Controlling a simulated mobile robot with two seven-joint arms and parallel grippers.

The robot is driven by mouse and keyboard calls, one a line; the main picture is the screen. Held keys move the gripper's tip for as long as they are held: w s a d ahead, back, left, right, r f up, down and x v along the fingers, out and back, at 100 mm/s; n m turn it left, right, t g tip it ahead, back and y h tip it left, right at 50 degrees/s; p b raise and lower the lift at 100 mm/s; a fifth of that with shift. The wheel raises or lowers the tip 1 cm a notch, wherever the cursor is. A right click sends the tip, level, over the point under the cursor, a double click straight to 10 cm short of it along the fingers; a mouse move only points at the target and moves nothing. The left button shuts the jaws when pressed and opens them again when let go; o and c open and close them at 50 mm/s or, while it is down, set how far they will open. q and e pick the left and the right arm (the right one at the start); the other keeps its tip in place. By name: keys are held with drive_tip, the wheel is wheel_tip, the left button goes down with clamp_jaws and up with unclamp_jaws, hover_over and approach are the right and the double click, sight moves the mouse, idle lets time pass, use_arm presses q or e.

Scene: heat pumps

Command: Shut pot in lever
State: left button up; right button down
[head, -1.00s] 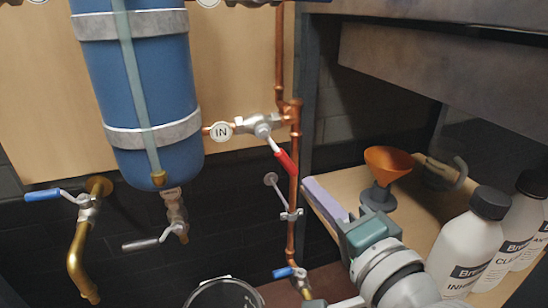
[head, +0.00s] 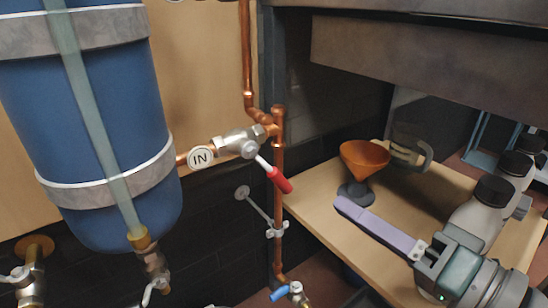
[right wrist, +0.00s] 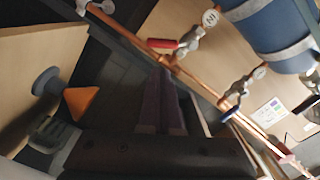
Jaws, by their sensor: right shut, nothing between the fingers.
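The pot is a blue cylinder (head: 95,130) at the left of the head view. Its inlet valve (head: 238,143) sits beside the round IN tag (head: 201,157). The valve's red-handled lever (head: 280,179) slants down to the right, at an angle to the inlet pipe. My right gripper (head: 342,205) is shut and empty, to the right of and below the lever, apart from it. In the right wrist view its purple fingers (right wrist: 161,90) lie together, with the red lever (right wrist: 162,43) beyond their tips. My left gripper is not in view.
A vertical copper pipe (head: 278,222) runs just behind the lever. A blue-handled valve (head: 280,293) is at the bottom. A dark metal box (head: 420,75) overhangs the shelf.

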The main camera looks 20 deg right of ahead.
sight(270, 171)
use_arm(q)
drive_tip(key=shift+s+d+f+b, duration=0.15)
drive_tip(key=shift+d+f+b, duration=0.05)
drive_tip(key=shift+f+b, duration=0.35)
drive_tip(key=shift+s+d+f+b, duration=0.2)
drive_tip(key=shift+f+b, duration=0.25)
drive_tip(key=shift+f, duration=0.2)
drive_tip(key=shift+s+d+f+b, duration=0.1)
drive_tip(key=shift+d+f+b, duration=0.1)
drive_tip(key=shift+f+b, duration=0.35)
use_arm(e)
drive_tip(key=x, duration=0.8)
drive_tip(key=shift+w, duration=0.3)
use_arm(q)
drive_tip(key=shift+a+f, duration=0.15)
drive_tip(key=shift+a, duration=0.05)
use_arm(e)
drive_tip(key=shift+s+a+f+m, duration=0.1)
drive_tip(key=shift+f+m, duration=0.15)
drive_tip(key=shift+m, duration=0.15)
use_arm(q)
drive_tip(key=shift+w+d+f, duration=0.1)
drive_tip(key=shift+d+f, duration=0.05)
use_arm(e)
drive_tip(key=shift+a+f+m, duration=0.1)
drive_tip(key=shift+f+m, duration=0.1)
drive_tip(key=shift+m, duration=0.2)
